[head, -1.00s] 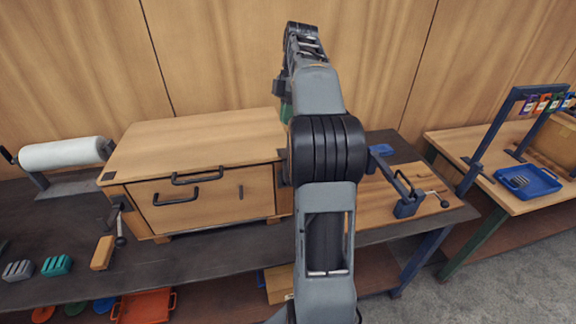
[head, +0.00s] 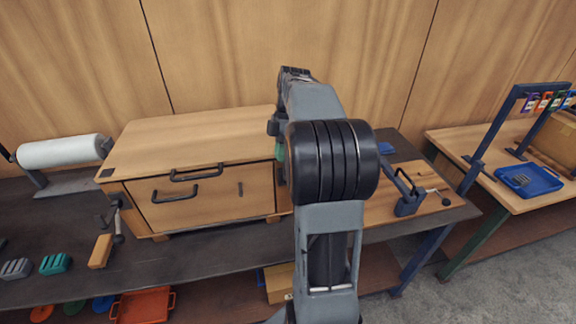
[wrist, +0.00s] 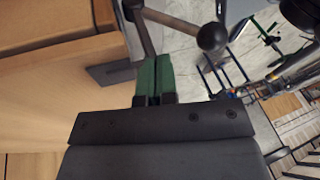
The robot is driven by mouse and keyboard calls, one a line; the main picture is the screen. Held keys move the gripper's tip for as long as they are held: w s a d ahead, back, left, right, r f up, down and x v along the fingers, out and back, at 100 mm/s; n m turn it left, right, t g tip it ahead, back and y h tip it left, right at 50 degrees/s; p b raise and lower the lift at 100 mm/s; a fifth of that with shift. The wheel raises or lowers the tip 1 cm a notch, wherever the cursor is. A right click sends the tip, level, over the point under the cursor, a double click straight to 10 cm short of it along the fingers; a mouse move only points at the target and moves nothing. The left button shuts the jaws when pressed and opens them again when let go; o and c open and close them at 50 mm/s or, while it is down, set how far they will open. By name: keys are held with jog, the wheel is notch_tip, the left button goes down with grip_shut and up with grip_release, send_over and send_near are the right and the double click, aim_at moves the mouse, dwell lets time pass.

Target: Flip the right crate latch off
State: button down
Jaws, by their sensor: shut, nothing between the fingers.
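The wooden crate (head: 205,128) stands on the dark workbench with its lid down. Its right latch is hidden behind my arm in the head view. In the wrist view, a dark latch lever (wrist: 172,20) with a round ball knob (wrist: 212,38) lies just beyond my fingertips, beside the crate's wooden side (wrist: 60,80). My gripper (wrist: 153,78) has green fingertips pressed together, empty. They are close to the latch bars; I cannot tell whether they touch. In the head view, my gripper (head: 280,152) is low at the crate's right side, partly covered by my arm.
The left latch (head: 118,212) is on the crate's other side. A clamp with a handle (head: 408,195) stands on the board to the right. A white roll (head: 62,151) is at left. A side table holds a blue tray (head: 530,180).

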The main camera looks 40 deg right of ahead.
jog(key=shift+s+a+f, duration=0.15)
jog(key=shift+s+f, duration=0.95)
jog(key=shift+s, duration=0.2)
jog(key=shift+f, duration=0.1)
jog(key=f+t+b, duration=0.1)
jog(key=b, duration=0.2)
jog(key=s+t+h+b, duration=0.1)
jog(key=b, duration=0.2)
jog(key=shift+s+a+f, duration=0.2)
jog(key=shift+a+f, duration=0.15)
jog(key=shift+a, duration=0.05)
jog(key=t+b, duration=0.1)
jog(key=b, duration=0.1)
jog(key=s+f+t+h+b, duration=0.1)
jog(key=b, duration=0.1)
jog(key=shift+a+n, duration=0.25)
jog(key=shift+n, duration=0.05)
notch_tip(320, 180, down, 7)
jog(key=s+n+t+h+b, duration=0.1)
jog(key=t+h+b, duration=0.3)
jog(key=b, duration=3.1)
jog(key=t, duration=0.7)
jog(key=shift+s+a+f+n+h, duration=0.15)
jog(key=shift+s+a+n+h, duration=0.15)
jog(key=shift+a, duration=0.05)
jog(key=shift+b, duration=0.45)
